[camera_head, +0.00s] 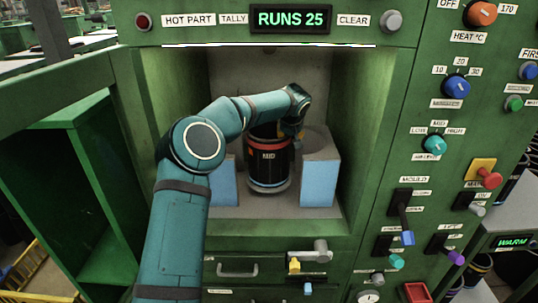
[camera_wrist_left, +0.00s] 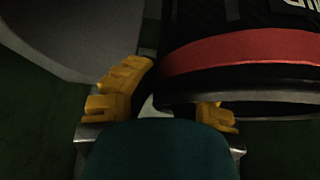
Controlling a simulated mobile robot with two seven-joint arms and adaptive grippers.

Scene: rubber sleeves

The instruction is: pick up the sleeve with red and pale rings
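The sleeve (camera_head: 268,168) is black with a "MID" label, a red ring near its top and a pale bluish ring near its bottom. It stands upright in the lit green bay. In the left wrist view the sleeve (camera_wrist_left: 245,55) fills the upper right, its red band and dark rim close to the camera. My left gripper (camera_head: 292,132) is at the sleeve's upper right, partly hidden by my wrist. In the wrist view its yellow fingers (camera_wrist_left: 165,105) are apart, and the sleeve's rim partly covers the right finger. I cannot tell whether they touch. My right gripper is not in view.
Pale-blue-faced blocks stand left (camera_head: 223,182) and right (camera_head: 319,180) of the sleeve. The bay's green walls (camera_head: 378,130) close in at both sides. A control panel with knobs and levers (camera_head: 455,87) is at the right, a drawer handle (camera_head: 237,270) below.

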